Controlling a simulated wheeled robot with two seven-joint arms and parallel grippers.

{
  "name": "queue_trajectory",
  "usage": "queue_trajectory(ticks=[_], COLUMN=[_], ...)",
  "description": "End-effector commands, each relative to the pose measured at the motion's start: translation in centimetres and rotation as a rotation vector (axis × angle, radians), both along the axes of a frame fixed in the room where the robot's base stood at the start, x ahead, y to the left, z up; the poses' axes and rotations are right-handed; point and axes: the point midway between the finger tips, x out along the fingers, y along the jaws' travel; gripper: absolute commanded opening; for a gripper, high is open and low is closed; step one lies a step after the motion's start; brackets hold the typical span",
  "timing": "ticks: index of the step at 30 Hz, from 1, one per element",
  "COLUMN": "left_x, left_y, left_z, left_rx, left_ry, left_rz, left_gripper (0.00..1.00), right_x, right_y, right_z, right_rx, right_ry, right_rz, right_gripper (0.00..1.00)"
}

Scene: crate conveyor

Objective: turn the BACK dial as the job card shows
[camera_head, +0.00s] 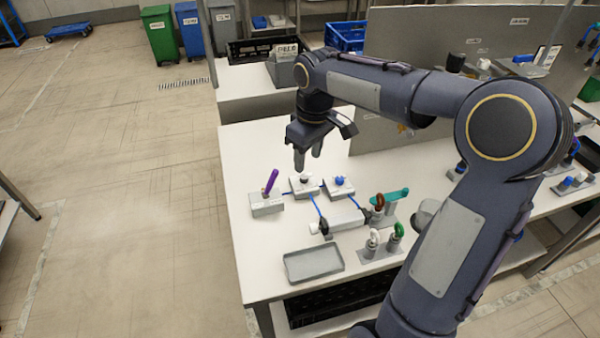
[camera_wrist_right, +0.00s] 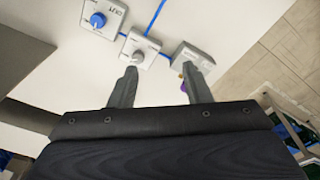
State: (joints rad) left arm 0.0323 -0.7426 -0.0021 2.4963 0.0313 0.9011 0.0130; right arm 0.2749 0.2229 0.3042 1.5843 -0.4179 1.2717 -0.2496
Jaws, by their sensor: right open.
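A grey box with a blue dial (camera_head: 339,180) stands on the white table, and the blue dial also shows in the wrist view (camera_wrist_right: 98,20). Beside it is a box with a pale dial (camera_head: 305,178), seen in the wrist view too (camera_wrist_right: 137,57). Which one is marked BACK I cannot read. My right gripper (camera_head: 308,160) is open and empty above the pale dial's box, fingers pointing down. In the wrist view its fingertips (camera_wrist_right: 159,72) appear just short of that box, apart from it. I cannot make out a job card for certain. My left gripper is not in view.
A box with a purple lever (camera_head: 271,181) stands left of the dials. Blue lines on the table link the boxes. A grey tray (camera_head: 314,263) lies at the front, with a stand of hooked pieces (camera_head: 380,247) beside it. A grey partition (camera_head: 440,35) stands behind.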

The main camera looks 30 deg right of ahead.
Motion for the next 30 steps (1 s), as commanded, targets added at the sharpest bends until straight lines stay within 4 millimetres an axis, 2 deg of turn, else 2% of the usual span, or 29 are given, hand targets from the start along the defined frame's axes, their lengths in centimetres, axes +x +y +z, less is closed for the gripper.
queue_trajectory(ticks=[1, 3, 6, 9, 14, 24, 30], left_x=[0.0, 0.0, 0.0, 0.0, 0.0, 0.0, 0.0], left_y=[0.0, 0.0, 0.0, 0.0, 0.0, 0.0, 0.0], left_z=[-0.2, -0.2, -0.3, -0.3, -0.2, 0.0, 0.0], left_rx=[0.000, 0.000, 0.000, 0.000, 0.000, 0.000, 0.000], left_ry=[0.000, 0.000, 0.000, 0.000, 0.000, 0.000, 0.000], left_rz=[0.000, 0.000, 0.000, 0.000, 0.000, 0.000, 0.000], left_gripper=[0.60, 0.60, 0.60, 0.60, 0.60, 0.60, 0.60], right_x=[2.0, 3.9, 5.6, 6.5, 6.6, 6.6, 6.6], right_y=[-0.7, -1.4, -2.1, -2.5, -2.6, -2.6, -2.6], right_z=[-1.3, -2.5, -3.8, -4.7, -6.4, -11.5, -12.5], right_rx=[-0.005, -0.014, -0.019, -0.021, -0.023, -0.022, -0.021], right_ry=[0.030, 0.057, 0.083, 0.096, 0.102, 0.100, 0.098], right_rz=[0.023, 0.049, 0.071, 0.081, 0.085, 0.083, 0.084], right_gripper=[0.44, 0.44, 0.44, 0.44, 0.44, 0.44, 0.44])
